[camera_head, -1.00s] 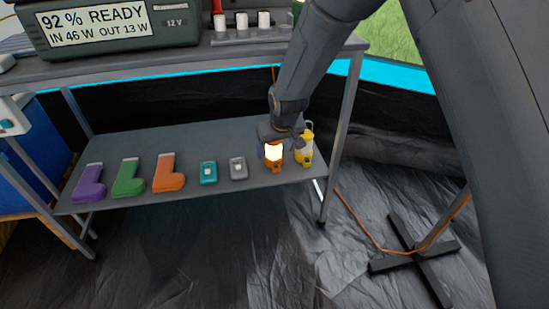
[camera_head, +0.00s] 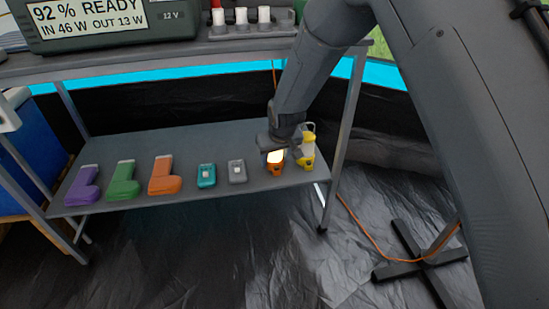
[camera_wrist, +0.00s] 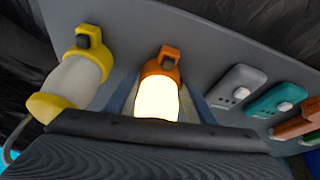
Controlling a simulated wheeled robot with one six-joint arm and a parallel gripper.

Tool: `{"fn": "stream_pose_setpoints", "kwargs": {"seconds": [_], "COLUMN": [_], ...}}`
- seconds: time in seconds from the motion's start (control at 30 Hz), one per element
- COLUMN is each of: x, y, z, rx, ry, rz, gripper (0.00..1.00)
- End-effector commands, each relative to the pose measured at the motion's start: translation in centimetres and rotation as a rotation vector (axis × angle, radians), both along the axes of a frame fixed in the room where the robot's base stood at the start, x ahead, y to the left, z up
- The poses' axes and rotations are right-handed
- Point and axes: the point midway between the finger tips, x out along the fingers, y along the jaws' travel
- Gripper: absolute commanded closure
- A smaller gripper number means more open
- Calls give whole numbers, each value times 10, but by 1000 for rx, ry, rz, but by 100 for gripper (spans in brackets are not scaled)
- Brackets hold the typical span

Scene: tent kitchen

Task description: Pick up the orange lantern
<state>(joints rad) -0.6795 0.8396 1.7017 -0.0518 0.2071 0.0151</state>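The orange lantern (camera_head: 276,168) stands lit on the lower shelf near its right end. In the wrist view its glowing globe (camera_wrist: 157,98) and orange part with a loop show in the middle. My gripper (camera_head: 277,153) points down over the lantern, with its fingers on either side of the globe in the wrist view (camera_wrist: 160,104). The fingers look spread around it; no clear grip shows. The lantern's lower end in the wrist view is hidden behind my gripper's dark body.
A yellow lantern (camera_head: 308,152) stands close on the right of the orange one. A table leg (camera_head: 346,125) stands to the right.

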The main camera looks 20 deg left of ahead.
Motion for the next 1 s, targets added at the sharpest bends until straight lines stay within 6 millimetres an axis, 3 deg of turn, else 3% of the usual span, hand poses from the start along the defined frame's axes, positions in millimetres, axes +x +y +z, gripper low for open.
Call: {"fn": "stream_pose_setpoints", "kwargs": {"seconds": [0.03,0.2,0.57,0.9,1.0], "x": [0,0,0,0,-18], "y": [0,0,0,0,-13], "z": [0,1,6,42,38], "rx": [0,1,1,1,-1], "ry": [0,-2,-2,-2,2], "rz": [0,0,0,1,0], "gripper": [64,88,88,88,88]}}
